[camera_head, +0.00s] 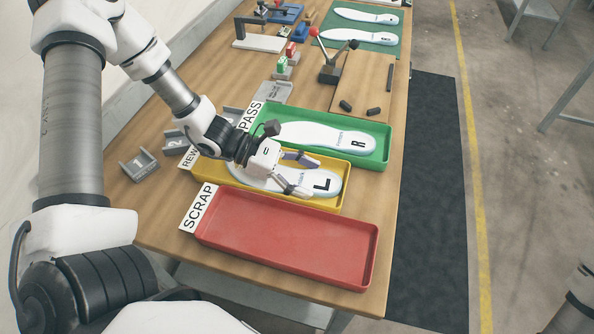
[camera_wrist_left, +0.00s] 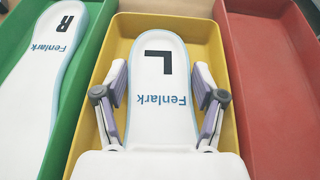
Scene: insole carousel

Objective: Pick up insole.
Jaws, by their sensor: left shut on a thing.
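A white insole marked L (camera_head: 325,183) is in the yellow tray (camera_head: 342,202) labelled REWORK, partly covered by my left gripper in the head view. My left gripper (camera_head: 303,175) is shut on this insole, its fingers at the two long edges. In the left wrist view the insole (camera_wrist_left: 160,90) lies between the fingers, with its L and the word Fenlark facing up. I cannot tell whether it is lifted off the tray floor. Another white insole, marked R (camera_head: 320,138), lies in the green tray (camera_head: 376,160) labelled PASS. My right gripper is not in view.
The red tray (camera_head: 285,238) labelled SCRAP is empty, in front of the yellow one. Behind the green tray stand a wooden board (camera_head: 362,85) and a red-knobbed lever fixture (camera_head: 330,68). A green mat (camera_head: 375,43) holds two more insoles. Grey numbered holders (camera_head: 139,166) stand at the left.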

